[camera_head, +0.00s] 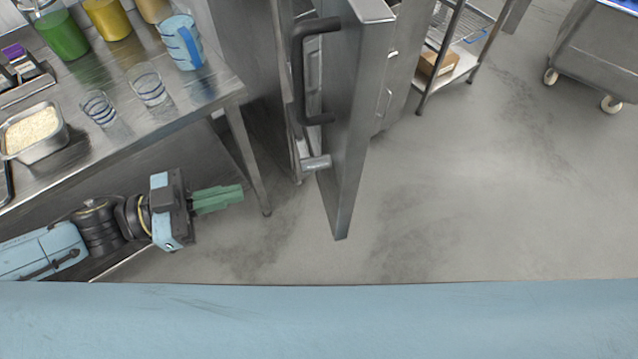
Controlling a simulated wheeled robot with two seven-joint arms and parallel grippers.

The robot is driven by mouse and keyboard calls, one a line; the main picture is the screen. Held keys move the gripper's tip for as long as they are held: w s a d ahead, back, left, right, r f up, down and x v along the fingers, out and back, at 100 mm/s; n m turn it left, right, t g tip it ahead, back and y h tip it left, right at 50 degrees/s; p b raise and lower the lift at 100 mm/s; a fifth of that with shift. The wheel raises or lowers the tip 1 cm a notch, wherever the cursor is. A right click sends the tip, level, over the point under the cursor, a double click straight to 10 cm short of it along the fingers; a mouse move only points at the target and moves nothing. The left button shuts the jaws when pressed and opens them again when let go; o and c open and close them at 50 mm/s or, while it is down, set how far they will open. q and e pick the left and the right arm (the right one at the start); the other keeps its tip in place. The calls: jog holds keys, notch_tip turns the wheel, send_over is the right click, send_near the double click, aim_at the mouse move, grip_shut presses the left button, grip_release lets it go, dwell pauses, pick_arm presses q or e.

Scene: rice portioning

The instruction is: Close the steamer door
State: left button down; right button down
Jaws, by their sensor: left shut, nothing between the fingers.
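The steamer door (352,110) is a tall grey metal panel at the upper middle. It stands swung open, seen almost edge-on, with a dark bar handle (298,75) on its left face and a small latch block (316,163) below. The steamer body is mostly hidden behind the door. My left gripper (242,193) has green fingers, shut and empty, pointing right. It is below and left of the door, apart from it, near the table leg. My right gripper is not in view.
A metal table (180,115) at the left holds a pan of rice (35,132), two glasses (148,84), a blue-striped jug (181,42) and several coloured containers. A shelf rack (460,60) and a wheeled cart (600,45) stand at upper right. The floor right of the door is clear.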

pick_arm(q)
jog(key=s+r, duration=0.1)
jog(key=p, duration=0.3)
send_near(335, 176)
jog(key=shift+g, duration=0.4)
jog(key=x, duration=0.5)
jog(key=shift+w+d+r, duration=0.1)
jog(key=shift+w+r, duration=0.1)
jog(key=shift+r, duration=0.1)
jog(key=shift+x, duration=0.8)
jog(key=shift+d, duration=0.1)
